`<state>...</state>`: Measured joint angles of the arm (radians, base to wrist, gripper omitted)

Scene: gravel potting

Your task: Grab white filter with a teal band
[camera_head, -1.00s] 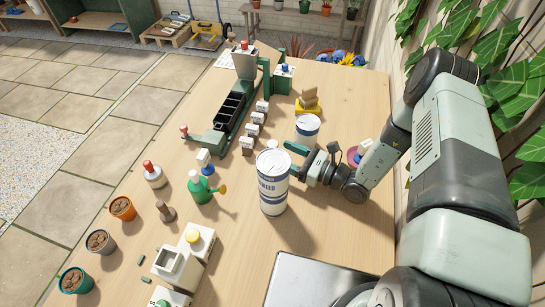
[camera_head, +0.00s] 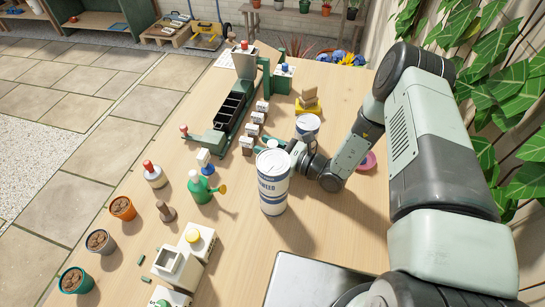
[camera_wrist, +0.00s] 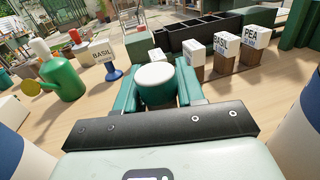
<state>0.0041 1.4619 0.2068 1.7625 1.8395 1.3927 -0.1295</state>
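The filter with a white top and teal band (camera_wrist: 155,84) stands upright on the table between my gripper's fingers in the wrist view. In the head view only its white top (camera_head: 272,143) shows behind the large white seaweed canister. My gripper (camera_wrist: 157,82) has one teal finger on each side of the filter, low to the table. The fingers look open around it; I cannot tell whether they touch it. In the head view my gripper (camera_head: 272,149) is partly hidden by the canister.
The large seaweed canister (camera_head: 272,188) stands close in front of my gripper, and another white canister (camera_head: 307,125) is close behind. Small labelled blocks (camera_wrist: 228,48) and a dark tray (camera_wrist: 190,36) lie beyond the filter. A green watering can (camera_wrist: 63,78) is at left.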

